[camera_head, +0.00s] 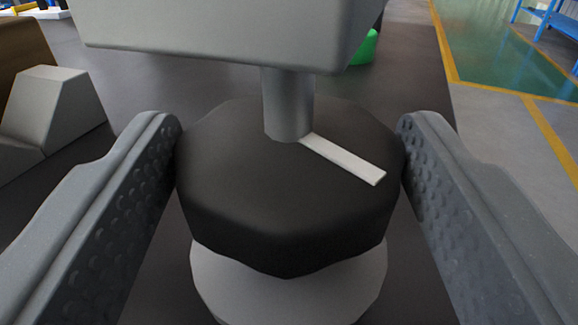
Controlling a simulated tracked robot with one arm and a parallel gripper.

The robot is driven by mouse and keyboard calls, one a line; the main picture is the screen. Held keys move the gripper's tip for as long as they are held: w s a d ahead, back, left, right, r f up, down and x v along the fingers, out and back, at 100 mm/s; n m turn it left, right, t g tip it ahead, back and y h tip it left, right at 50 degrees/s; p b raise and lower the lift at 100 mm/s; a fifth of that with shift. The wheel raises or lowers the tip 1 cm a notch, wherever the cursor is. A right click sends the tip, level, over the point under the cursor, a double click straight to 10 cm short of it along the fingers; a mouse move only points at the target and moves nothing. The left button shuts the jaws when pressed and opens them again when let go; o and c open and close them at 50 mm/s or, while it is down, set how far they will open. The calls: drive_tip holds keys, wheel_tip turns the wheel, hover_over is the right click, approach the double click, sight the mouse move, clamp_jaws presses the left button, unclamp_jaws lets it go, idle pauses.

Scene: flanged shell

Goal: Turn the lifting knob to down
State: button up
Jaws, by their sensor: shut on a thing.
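The lifting knob (260,205) is a dark, many-sided knob in the middle of the view. A white pointer strip (345,161) on its top runs from the centre toward the lower right. The knob sits above a light grey round base (290,290). My gripper (290,150) has one finger on each side of the knob, and both fingertips press against its sides. A grey post (288,105) rises from the knob's centre to a grey block (220,30) above. No up or down label is visible.
A grey wedge-shaped block (55,110) stands at the left beside a brown part (20,45). A green object (365,48) shows partly behind the grey block. A dark surface lies around the knob. Floor with yellow lines and a blue rack (550,20) are at the far right.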

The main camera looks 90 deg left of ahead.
sight(334, 236)
drive_tip(key=shift+w+f+n+g+b, duration=0.1)
drive_tip(key=shift+w+n+g+b, duration=0.1)
drive_tip(key=shift+n+g+b, duration=0.75)
drive_tip(key=shift+g, duration=0.55)
drive_tip(key=shift+w+n+g+h, duration=0.1)
drive_tip(key=shift+n+g+h, duration=0.2)
drive_tip(key=shift+n+g, duration=0.25)
drive_tip(key=o, duration=1)
drive_tip(key=shift+c, duration=0.2)
drive_tip(key=b+v, duration=0.1)
drive_tip(key=v, duration=0.5)
drive_tip(key=shift+w, duration=0.15)
drive_tip(key=shift+v, duration=0.75)
